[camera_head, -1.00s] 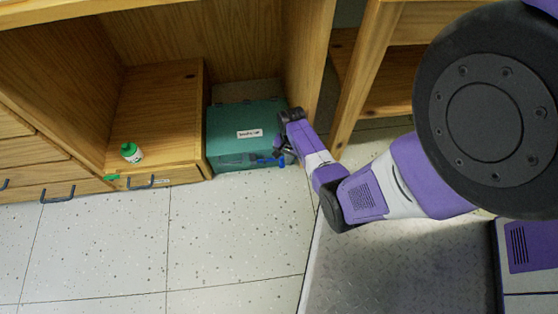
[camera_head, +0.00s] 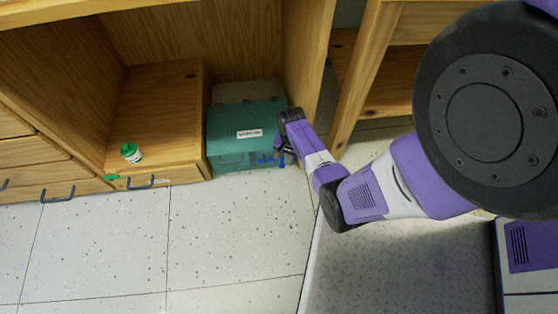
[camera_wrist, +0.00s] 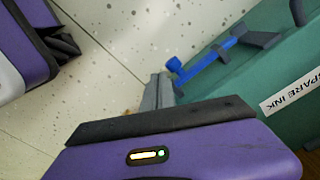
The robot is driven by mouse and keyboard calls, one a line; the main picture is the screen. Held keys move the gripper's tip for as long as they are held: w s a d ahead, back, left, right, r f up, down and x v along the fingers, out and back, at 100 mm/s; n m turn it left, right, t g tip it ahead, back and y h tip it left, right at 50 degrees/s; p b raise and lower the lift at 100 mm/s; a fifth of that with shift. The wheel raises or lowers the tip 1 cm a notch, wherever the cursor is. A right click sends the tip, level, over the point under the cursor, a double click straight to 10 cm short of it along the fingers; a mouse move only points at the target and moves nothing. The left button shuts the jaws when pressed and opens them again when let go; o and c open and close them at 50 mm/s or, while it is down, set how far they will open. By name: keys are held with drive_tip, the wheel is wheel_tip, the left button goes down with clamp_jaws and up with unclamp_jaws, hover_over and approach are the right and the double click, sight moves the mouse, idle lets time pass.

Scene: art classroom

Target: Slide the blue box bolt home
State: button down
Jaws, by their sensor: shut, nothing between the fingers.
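The teal box (camera_head: 225,150) sits on the floor in a cabinet bay. It bears a white label, which reads "SPARE INK" in the wrist view (camera_wrist: 294,93). The blue bolt (camera_head: 265,161) lies along the lower front of the box. In the wrist view the bolt (camera_wrist: 208,66) is a blue rod with an upright knob (camera_wrist: 174,64) near its end, passing by a dark teal bracket (camera_wrist: 262,39). My gripper (camera_wrist: 158,91) is shut and empty, its grey fingertips right beside the knob end of the bolt. I cannot tell whether they touch. In the head view my wrist hides the box's right front.
A wooden drawer unit (camera_head: 155,110) stands left of the box, with a green-capped white bottle (camera_head: 131,153) and a green item (camera_head: 112,178) on it. A cabinet side panel (camera_head: 305,60) rises close to my gripper on the right. The speckled floor (camera_head: 230,230) in front is clear.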

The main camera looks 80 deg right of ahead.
sight(283, 164)
drive_tip(key=shift+f, duration=0.1)
drive_tip(key=shift+f+b, duration=1.45)
drive_tip(key=shift+f, duration=0.5)
drive_tip(key=shift+w+a, duration=0.3)
drive_tip(key=shift+w, duration=0.5)
drive_tip(key=shift+w+a, duration=0.3)
drive_tip(key=shift+w, duration=0.45)
drive_tip(key=shift+s, duration=0.2)
drive_tip(key=shift+s+d+r+p, duration=0.1)
drive_tip(key=shift+s+d+p, duration=0.1)
drive_tip(key=shift+s+p, duration=0.15)
drive_tip(key=shift+r+p, duration=3.5)
drive_tip(key=shift+p, duration=0.1)
drive_tip(key=shift+f, duration=0.1)
